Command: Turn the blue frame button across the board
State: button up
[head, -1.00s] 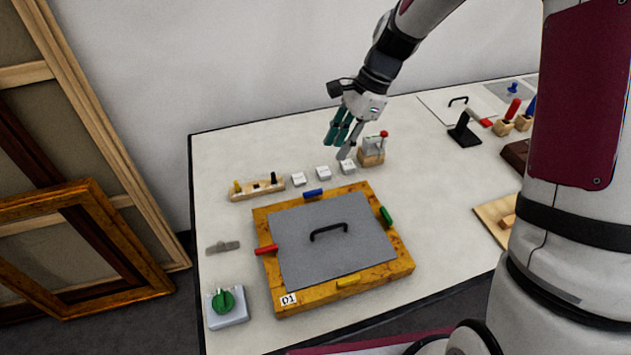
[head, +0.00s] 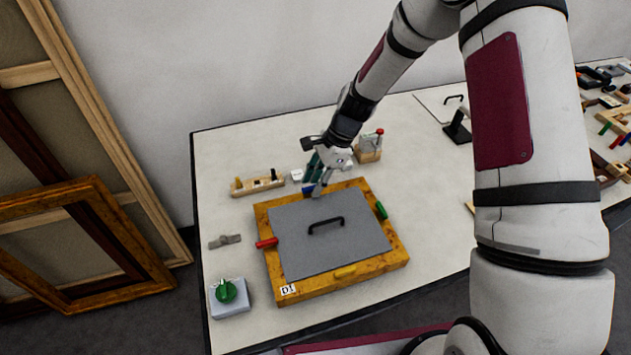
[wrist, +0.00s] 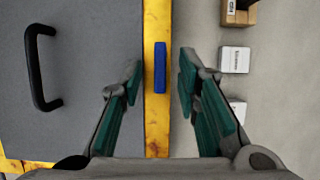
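The gilt frame (head: 268,268) lies flat on the table with a grey board (head: 300,255) in it and a black handle (head: 326,226) on the board. The blue button (wrist: 160,67) lies along the frame's far rail in the wrist view, not across onto the board. My gripper (wrist: 157,75) is open, one finger over the board side and one over the table side, with the button between them and no contact visible. In the head view my gripper (head: 311,190) is over the far rail and partly hides the button.
A red button (head: 267,242) reaches over the board's left edge. A green button (head: 381,210) and a yellow one (head: 345,272) lie on the other rails. White blocks (wrist: 235,60) and a wooden rack (head: 257,185) stand behind the frame.

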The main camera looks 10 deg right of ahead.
jog(key=shift+f, duration=0.1)
grip_shut()
